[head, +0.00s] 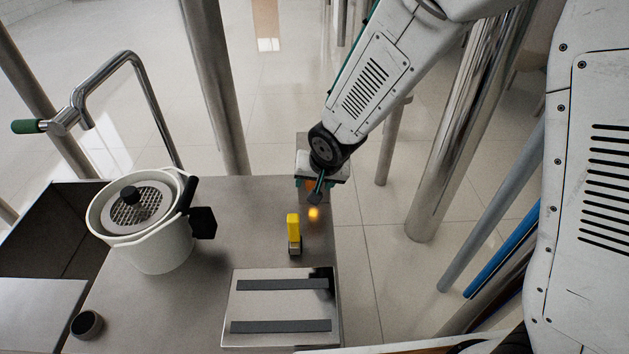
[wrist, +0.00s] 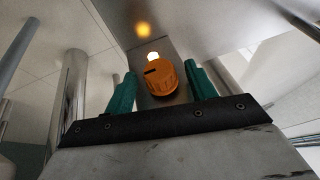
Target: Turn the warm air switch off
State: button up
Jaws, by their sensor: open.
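An orange round knob (wrist: 161,77) with a dark mark on its face sits on a metal panel in the wrist view. A small lamp (wrist: 153,57) just beyond it glows. I take this knob to be the warm air switch; no label is legible. My gripper (wrist: 160,70) is open, with one green finger on each side of the knob. Whether the fingers touch it I cannot tell. In the head view my gripper (head: 316,194) is at the worktop's far right corner and mostly hides the knob. An orange glow (head: 314,213) shows on the worktop beside it.
A yellow-handled part (head: 293,226) stands on the metal worktop (head: 250,215) near my gripper. A plate with two dark strips (head: 281,304) lies in front. Metal posts (head: 215,85) stand behind.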

jog(key=c, duration=1)
